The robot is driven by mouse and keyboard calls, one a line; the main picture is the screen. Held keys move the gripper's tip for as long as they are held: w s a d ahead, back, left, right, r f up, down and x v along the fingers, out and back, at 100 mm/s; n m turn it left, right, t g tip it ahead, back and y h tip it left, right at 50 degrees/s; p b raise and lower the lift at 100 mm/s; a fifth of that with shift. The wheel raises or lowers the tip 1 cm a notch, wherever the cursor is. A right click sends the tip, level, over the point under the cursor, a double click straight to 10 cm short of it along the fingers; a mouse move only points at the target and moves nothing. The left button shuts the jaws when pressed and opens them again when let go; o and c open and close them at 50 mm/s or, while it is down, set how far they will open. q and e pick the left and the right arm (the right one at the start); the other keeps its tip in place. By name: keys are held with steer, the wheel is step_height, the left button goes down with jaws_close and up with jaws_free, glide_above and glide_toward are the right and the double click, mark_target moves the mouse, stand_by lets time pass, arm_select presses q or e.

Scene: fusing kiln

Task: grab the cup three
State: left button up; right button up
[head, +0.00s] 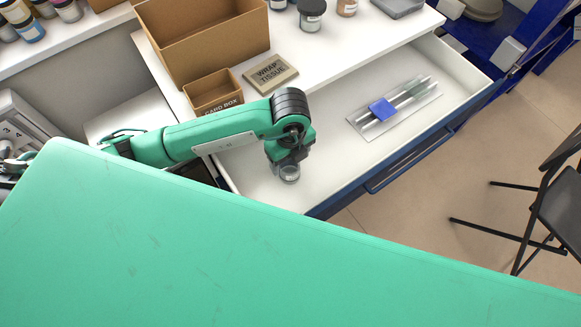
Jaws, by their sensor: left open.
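A small clear or grey round cup (289,176) stands in the open white drawer, near its left end. No number can be read on it, so I cannot tell whether it is cup three. My left gripper (288,164) points down right at this cup, with its jaws open. The arm hides part of the cup, and I cannot tell whether the fingers touch it. My right gripper is not in view.
The open drawer (330,98) also holds a clear tray (361,127) with rods and a blue block (382,110). On the counter above are a large cardboard box (215,50), a small card box (213,93), a wrap tissue pack (271,74) and jars (312,14).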

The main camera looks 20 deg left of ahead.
mark_target(290, 168)
arm_select(q)
steer(key=f, duration=0.3)
steer(key=shift+w+f, duration=0.15)
steer(key=shift+w, duration=0.05)
steer(key=f, duration=0.4)
steer(key=shift+w+a+f, duration=0.2)
steer(key=shift+w+a, duration=0.05)
steer(key=shift+w, duration=0.1)
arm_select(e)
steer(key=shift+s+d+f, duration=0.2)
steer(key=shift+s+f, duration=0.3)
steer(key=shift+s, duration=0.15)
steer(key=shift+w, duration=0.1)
arm_select(q)
steer(key=c, duration=1.1)
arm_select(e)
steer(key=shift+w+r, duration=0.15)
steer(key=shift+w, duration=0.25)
